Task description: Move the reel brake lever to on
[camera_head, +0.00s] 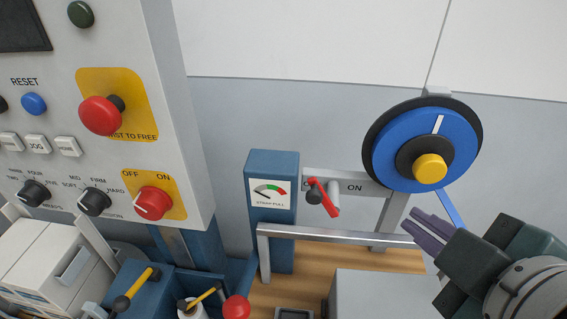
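The reel brake lever (327,200) is a small red handle on a grey plate (378,188), beside the gauge post. It slants from upper left to lower right. My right gripper (421,226) comes in from the lower right, with dark fingers pointing left and up. Its fingers lie close together with no clear gap and nothing visible between them. It is to the right of the lever and below it in the picture, apart from it. My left gripper is out of view.
A blue reel (397,127) with a yellow hub stands above my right gripper. A metal rail (340,236) runs below the lever. A blue gauge post (272,223) stands left of it. A control panel (165,110) fills the left. A grey box (385,295) sits below.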

